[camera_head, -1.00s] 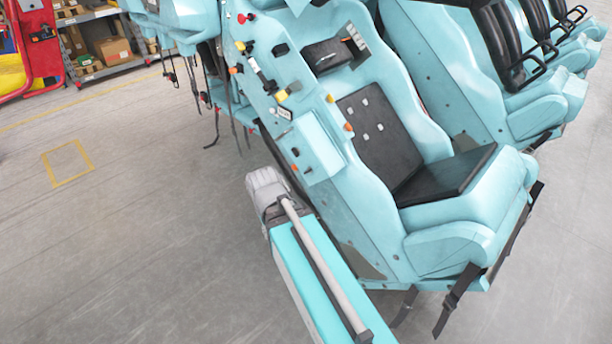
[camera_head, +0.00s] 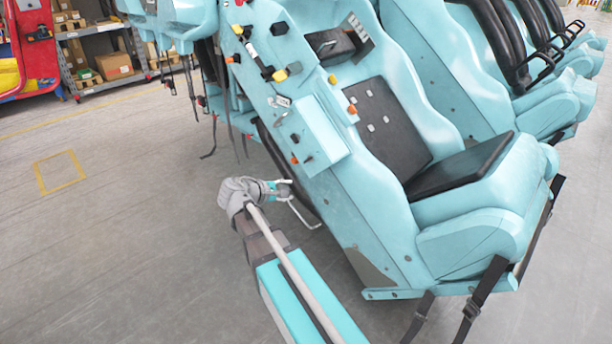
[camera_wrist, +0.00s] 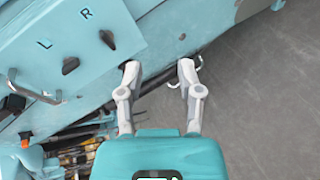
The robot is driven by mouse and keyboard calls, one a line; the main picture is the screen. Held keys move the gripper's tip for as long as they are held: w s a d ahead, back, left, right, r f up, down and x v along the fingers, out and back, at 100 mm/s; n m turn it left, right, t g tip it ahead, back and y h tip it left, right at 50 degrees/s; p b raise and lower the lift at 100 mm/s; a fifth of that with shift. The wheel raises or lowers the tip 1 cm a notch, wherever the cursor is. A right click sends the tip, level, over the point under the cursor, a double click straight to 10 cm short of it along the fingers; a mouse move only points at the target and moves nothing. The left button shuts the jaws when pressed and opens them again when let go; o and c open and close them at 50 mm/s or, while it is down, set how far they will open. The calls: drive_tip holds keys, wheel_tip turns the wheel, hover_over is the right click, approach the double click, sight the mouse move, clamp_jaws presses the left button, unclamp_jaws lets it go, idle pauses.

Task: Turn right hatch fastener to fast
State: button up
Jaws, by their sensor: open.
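In the wrist view, the right hatch fastener (camera_wrist: 107,39) is a small dark knob below the letter R on a light blue panel (camera_wrist: 35,45). Its long side slants from upper left to lower right. The left fastener (camera_wrist: 70,65), below the letter L, slants up to the right. My gripper (camera_wrist: 160,75) is open and empty. Its fingers are to the right of and below the right fastener, apart from it. In the head view, my gripper (camera_head: 303,205) is low beside the blue coaster car (camera_head: 345,200). I cannot make out the fasteners' letters there.
A metal handle (camera_wrist: 32,88) sticks out at the panel's left. Straps (camera_head: 475,305) hang from the car. The grey floor at left is clear.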

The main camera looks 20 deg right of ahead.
sight(307, 161)
drive_tip(key=w+n+t+h+b, duration=0.1)
drive_tip(key=w+b, duration=0.1)
drive_tip(key=w+a+n+t+h+b, duration=0.1)
drive_tip(key=n, duration=0.1)
drive_tip(key=w+n+h+b, duration=0.1)
drive_tip(key=w+h+b, duration=0.1)
drive_tip(key=shift+w+a+r+n+t+b, duration=0.2)
drive_tip(key=shift+w+r+n+t+b, duration=0.1)
drive_tip(key=shift+w+t+b, duration=0.1)
drive_tip(key=shift+d, duration=0.15)
drive_tip(key=shift+x, duration=6.75)
clamp_jaws()
